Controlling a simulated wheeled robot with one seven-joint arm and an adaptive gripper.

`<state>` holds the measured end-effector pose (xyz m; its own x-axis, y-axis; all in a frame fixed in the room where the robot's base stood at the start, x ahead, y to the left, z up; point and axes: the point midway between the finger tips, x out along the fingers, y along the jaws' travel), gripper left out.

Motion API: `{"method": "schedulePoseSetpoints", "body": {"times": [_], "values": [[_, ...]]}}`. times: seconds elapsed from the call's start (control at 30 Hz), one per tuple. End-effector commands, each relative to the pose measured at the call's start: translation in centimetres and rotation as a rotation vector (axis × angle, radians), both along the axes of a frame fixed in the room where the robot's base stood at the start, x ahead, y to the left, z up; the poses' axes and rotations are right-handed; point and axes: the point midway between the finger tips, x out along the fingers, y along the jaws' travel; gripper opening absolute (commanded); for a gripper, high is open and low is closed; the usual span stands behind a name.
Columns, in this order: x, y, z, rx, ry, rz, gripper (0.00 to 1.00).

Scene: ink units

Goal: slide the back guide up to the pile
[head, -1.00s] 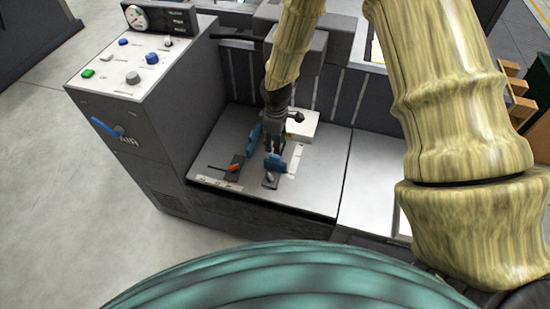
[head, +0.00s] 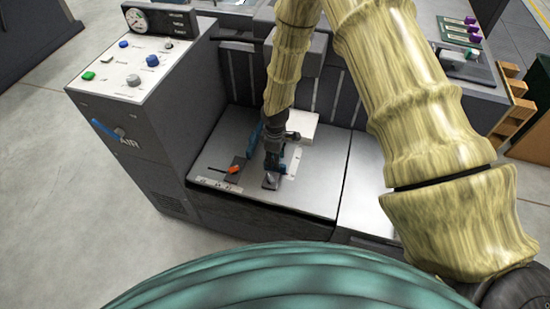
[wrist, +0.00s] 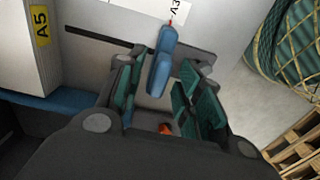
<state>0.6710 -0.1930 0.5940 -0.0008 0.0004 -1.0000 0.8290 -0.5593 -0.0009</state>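The pile (head: 302,128) is a white stack on the grey feed table. In the wrist view the pile (wrist: 22,50) stands at the left with a yellow A5 label. The back guide (wrist: 159,68) is a blue upright piece, apart from the pile, with a red pointer by an A3 label. In the head view my gripper hides most of it, but its grey foot (head: 270,182) shows. My gripper (wrist: 158,88) is open, its teal-padded fingers on either side of the guide with visible gaps. In the head view my gripper (head: 272,160) is low over the guide.
A blue side guide (head: 254,138) stands left of the pile. An orange knob (head: 233,169) sits on a dark block at the table's left. A control cabinet (head: 135,72) rises left of the table. Bare table (head: 318,183) lies right of my gripper.

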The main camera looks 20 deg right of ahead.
Motion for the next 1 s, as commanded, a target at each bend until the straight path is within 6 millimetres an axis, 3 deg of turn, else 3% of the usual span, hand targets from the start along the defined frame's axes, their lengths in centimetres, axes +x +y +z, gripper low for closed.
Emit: {"method": "schedulePoseSetpoints", "body": {"times": [0.43, 0.63, 0.87, 1.0], "values": [[0.0, 0.0, -0.7, 0.0, -0.001, 0.0, 0.36], [0.0, 0.0, -0.7, 0.0, 0.0, 0.0, 0.0], [0.1, 0.0, -0.7, 0.0, 0.0, -0.001, 0.0], [1.1, -0.7, -0.7, 0.0, -0.001, -0.003, 0.0]]}}
